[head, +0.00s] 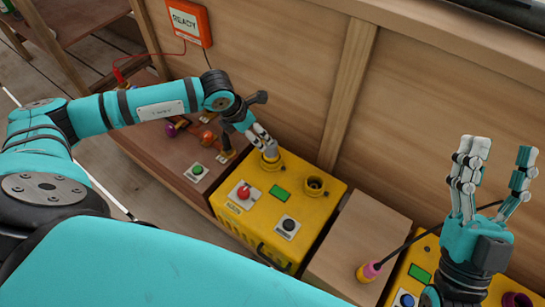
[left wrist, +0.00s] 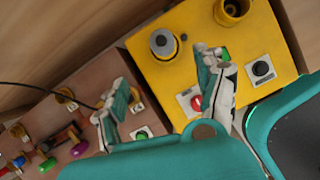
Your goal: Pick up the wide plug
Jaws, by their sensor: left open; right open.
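A thick grey plug (head: 271,154), which looks like the wide plug, stands in the left socket on top of the yellow box (head: 313,213). The left wrist view shows its round grey top (left wrist: 163,42) with a dark centre. My left gripper (head: 263,139) is open close above the plug in the head view. In the left wrist view my left gripper (left wrist: 163,70) has its fingers apart, with the plug beyond them. I cannot tell whether a finger touches it. My right gripper (head: 498,152) is open and empty, raised at the right.
The box top holds an empty socket (head: 316,184), a red button (head: 243,192) and a black button (head: 289,224). A pink plug (head: 371,270) with a black cable is at the lower right. A wooden wall (head: 275,65) rises behind, with a red READY sign (head: 189,22).

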